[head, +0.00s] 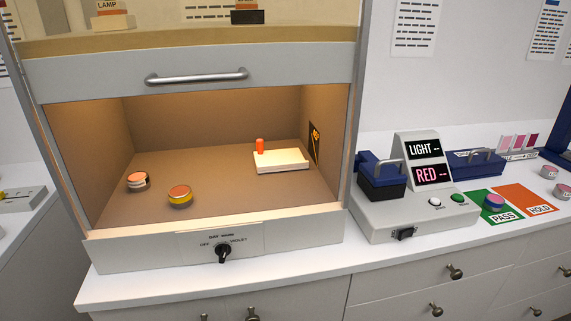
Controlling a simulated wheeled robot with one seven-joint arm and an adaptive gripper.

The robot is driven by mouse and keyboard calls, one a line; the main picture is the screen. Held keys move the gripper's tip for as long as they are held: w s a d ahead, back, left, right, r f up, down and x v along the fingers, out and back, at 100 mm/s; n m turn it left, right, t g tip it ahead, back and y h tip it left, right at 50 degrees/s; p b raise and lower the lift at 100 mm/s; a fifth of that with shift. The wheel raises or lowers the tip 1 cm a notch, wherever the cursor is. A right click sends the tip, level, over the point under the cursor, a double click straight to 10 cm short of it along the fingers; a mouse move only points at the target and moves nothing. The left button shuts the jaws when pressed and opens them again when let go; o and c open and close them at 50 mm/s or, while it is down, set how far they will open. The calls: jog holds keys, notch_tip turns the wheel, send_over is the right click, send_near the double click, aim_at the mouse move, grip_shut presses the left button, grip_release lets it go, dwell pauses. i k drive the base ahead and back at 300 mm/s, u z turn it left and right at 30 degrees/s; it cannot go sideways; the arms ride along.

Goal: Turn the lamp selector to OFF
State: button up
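The lamp selector (223,253) is a small black knob on the grey front panel (150,254) of the viewing cabinet. OFF is printed to its left and VIOLET to its right, with a small label above that is hard to read. The knob's upper part leans slightly right of upright, but its exact pointing is too small to tell. The cabinet interior (220,125) is lit with warm light. My gripper is not in view.
A raised sash with a bar handle (197,76) is above the opening. Inside are two jars (180,196) (138,181) and a pale block (282,160) with an orange peg. A meter (400,215) stands to the right. The space before the knob looks clear.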

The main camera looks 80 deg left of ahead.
aim_at(222, 251)
jog(key=z, duration=0.45)
jog(key=k, duration=1.5)
jog(key=u, duration=1.85)
jog(key=i, duration=0.5)
